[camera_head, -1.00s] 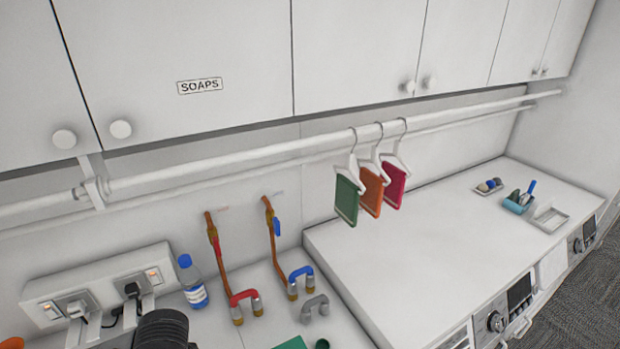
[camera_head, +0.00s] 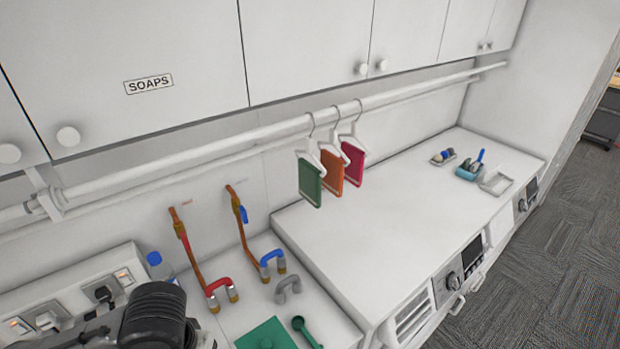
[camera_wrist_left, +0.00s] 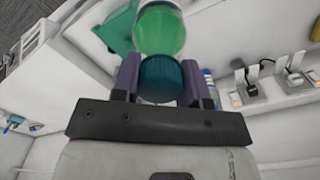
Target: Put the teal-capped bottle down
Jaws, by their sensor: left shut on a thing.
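The teal-capped bottle shows in the left wrist view, with a ribbed teal cap (camera_wrist_left: 161,78) and a clear body holding green liquid (camera_wrist_left: 160,30). My left gripper (camera_wrist_left: 160,84) is shut on it, one finger on each side of the cap. The bottle's far end runs out of the frame, so I cannot tell whether it touches the counter. In the head view my left arm shows at the bottom left, and the held bottle is not visible there. My right gripper is in neither view.
A green mat (camera_head: 264,336) and green scoop (camera_head: 306,331) lie on the lower counter (camera_head: 238,314). Red, blue and grey pipe bends stand behind them. A blue-capped bottle (camera_head: 158,266) and sockets are at left. The raised white top (camera_head: 375,220) is mostly clear; hangers hang above.

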